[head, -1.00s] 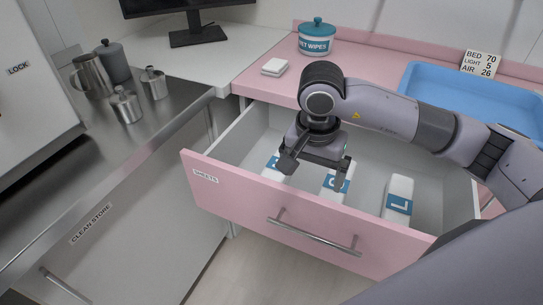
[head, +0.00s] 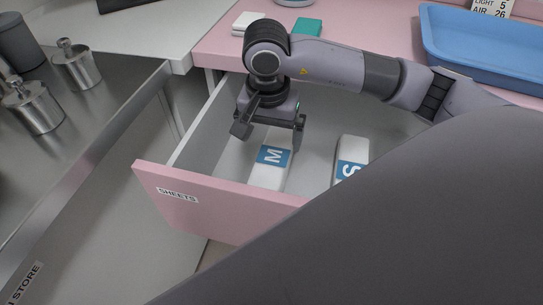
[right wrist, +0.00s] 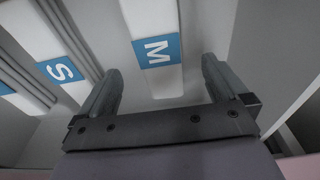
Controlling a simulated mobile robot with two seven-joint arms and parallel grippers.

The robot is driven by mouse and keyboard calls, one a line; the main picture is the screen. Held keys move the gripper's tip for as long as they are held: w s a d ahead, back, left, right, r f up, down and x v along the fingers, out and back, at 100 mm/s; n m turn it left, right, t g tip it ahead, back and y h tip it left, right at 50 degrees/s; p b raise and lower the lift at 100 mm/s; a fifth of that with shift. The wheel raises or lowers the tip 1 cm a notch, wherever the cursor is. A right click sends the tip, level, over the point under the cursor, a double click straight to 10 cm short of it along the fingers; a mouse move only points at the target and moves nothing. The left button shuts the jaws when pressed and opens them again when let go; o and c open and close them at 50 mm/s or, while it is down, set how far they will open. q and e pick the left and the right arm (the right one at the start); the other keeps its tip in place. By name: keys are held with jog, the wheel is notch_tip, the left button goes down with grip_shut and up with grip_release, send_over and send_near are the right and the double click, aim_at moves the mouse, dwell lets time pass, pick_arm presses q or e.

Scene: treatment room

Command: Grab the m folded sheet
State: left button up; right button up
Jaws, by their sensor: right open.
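The M folded sheet (head: 266,174), a long white bundle with a blue M label, lies in the open drawer (head: 222,212) near its left side. In the right wrist view the M sheet (right wrist: 146,18) lies ahead of the two fingers, between their lines. My right gripper (head: 268,135) is open and empty above the far part of the M sheet, apart from it as far as I can tell; it also shows in the right wrist view (right wrist: 160,78). The S folded sheet (head: 352,150) lies to the right. My left gripper is not in view.
The pink drawer front carries a SHEETS label (head: 177,195). A blue tray (head: 480,50) and a small teal item (head: 307,27) sit on the pink counter behind. Steel canisters (head: 76,66) stand at left. My own grey arm hides the drawer's right part.

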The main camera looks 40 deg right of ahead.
aim_at(273, 156)
jog(key=f, duration=0.4)
jog(key=d+f, duration=0.1)
jog(key=f, duration=0.1)
jog(key=shift+w+f+b, duration=0.15)
jog(key=shift+f+b, duration=0.15)
jog(key=shift+f, duration=0.1)
jog(key=c, duration=1.2)
